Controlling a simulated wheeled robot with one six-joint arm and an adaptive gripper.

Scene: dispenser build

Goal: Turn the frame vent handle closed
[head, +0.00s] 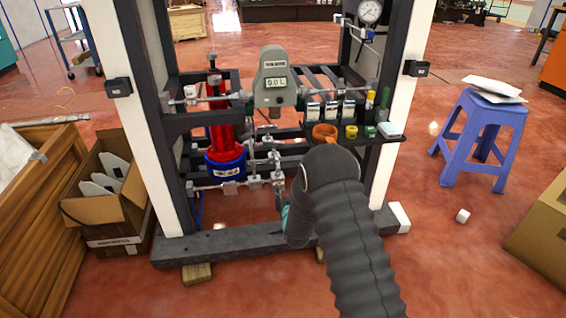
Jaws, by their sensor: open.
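The dispenser frame (227,246) stands in the middle of the head view, with dark rails and white-faced posts. Several pipes and small fittings run across it. A lower grey pipe with fittings (226,186) runs near my gripper. I cannot tell for sure which of these small parts is the vent handle, or whether it is open or closed. My gripper (279,200) is at the low front of the frame, close to the fittings at the right end of that pipe. It is open. My arm hides part of it, and I cannot tell whether it touches anything.
A red cylinder with a blue base (224,166) and a grey digital meter (275,80) are on the frame. A shelf (377,137) with small bottles is at its right. A cardboard box (108,197) stands left; a blue stool (485,135) stands right.

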